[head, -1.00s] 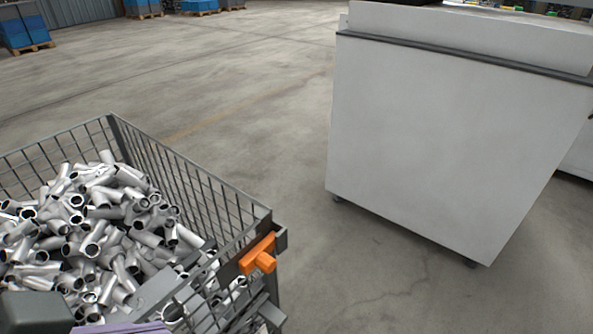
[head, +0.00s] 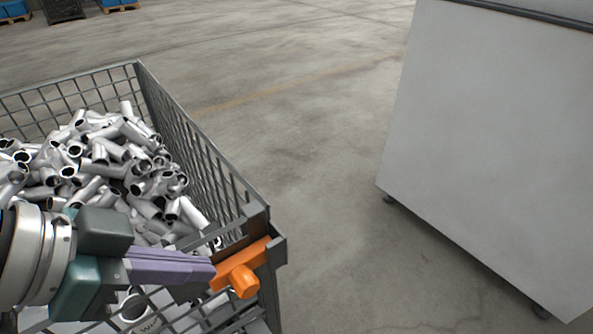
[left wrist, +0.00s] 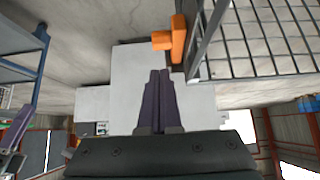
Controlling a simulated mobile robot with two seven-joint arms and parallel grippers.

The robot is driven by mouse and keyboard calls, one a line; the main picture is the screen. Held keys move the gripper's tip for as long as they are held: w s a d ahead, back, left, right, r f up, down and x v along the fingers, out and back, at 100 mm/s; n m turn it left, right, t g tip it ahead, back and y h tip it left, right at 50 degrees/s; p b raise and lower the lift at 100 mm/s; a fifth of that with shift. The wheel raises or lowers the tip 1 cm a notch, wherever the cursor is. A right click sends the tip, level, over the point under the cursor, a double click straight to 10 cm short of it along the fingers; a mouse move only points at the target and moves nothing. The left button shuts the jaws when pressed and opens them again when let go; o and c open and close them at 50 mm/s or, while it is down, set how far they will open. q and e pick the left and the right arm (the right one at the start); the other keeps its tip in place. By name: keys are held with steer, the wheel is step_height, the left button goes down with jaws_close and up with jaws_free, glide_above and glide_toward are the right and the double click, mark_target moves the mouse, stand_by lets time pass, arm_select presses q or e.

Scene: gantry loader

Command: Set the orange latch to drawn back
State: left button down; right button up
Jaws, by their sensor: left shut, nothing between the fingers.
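The orange latch (head: 240,272) sits at the near right corner of the wire basket, with its knob (head: 243,283) pointing toward me. My left gripper (head: 213,268) comes in from the left, shut and empty, with its purple fingers ending at the left end of the latch. In the left wrist view the shut fingertips (left wrist: 159,73) show just beside the orange latch (left wrist: 178,40). I cannot tell whether they touch it. A purple and grey part at the left edge of that view looks like my right gripper (left wrist: 14,128); its jaws are unclear.
The wire basket (head: 208,148) is filled with loose metal pipe pieces (head: 100,165). A large white cabinet (head: 490,130) stands on the right. Bare concrete floor (head: 310,150) lies between them. A blue rack (left wrist: 22,45) shows in the left wrist view.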

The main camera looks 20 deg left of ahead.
mark_target(239, 285)
arm_select(q)
steer(key=b+x, duration=0.3)
steer(key=x, duration=0.7)
steer(key=shift+s+a+r+p, duration=0.15)
steer(key=shift+s+a+p, duration=0.05)
steer(key=shift+s+p, duration=0.1)
steer(key=shift+s+a+p, duration=0.6)
steer(key=shift+s+a, duration=0.15)
steer(key=shift+s, duration=0.15)
steer(key=shift+s+a, duration=0.15)
